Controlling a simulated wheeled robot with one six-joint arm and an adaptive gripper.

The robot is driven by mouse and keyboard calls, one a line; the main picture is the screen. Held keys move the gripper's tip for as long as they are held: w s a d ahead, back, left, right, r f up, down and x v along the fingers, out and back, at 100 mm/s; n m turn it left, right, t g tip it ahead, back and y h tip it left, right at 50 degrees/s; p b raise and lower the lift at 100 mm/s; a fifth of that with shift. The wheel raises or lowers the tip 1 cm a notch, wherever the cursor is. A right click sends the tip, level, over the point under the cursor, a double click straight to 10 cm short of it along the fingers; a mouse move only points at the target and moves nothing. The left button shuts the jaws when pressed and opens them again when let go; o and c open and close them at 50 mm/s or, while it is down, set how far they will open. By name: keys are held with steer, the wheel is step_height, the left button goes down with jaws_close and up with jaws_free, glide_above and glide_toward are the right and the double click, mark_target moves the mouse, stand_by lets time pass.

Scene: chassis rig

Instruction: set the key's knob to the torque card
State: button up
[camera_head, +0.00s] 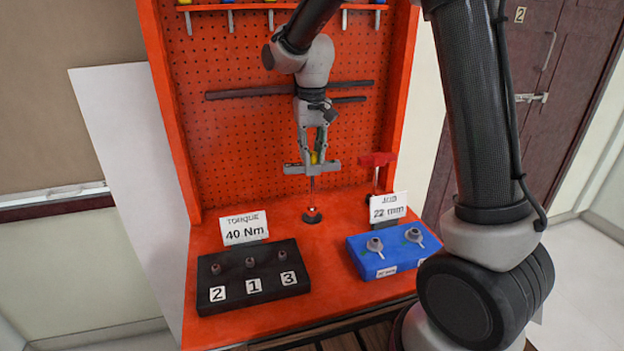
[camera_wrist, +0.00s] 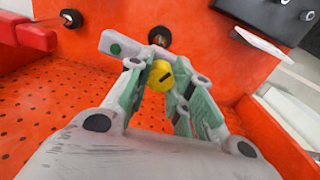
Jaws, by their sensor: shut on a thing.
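The key is a grey T-bar (camera_head: 330,167) with a thin red shaft (camera_head: 312,184) and a yellow knob (camera_head: 314,157) on top. My gripper (camera_head: 315,155) is shut on the yellow knob, above the bench. In the wrist view the yellow knob (camera_wrist: 160,77) sits between my fingertips and shows a dark slot-like mark. The key's bar (camera_wrist: 122,47) there has a green dot at its left end. The white torque card (camera_head: 245,229) reads 40 Nm. I cannot read any scale on the key.
A dark round fitting (camera_head: 312,214) lies below the key. A black block (camera_head: 254,277) numbered 2, 1, 3 holds sockets at front left. A blue block (camera_head: 395,253) with two sockets and the 22 mm card (camera_head: 388,207) stand right. A red-handled tool (camera_head: 377,160) stands behind them.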

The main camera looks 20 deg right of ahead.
steer(key=m, duration=0.5)
steer(key=shift+m, duration=0.4)
steer(key=o, duration=0.7)
steer(key=n, duration=0.5)
steer(key=shift+n, duration=0.3)
steer(key=n, duration=0.5)
steer(key=shift+n, duration=0.3)
steer(key=shift+c, duration=0.4)
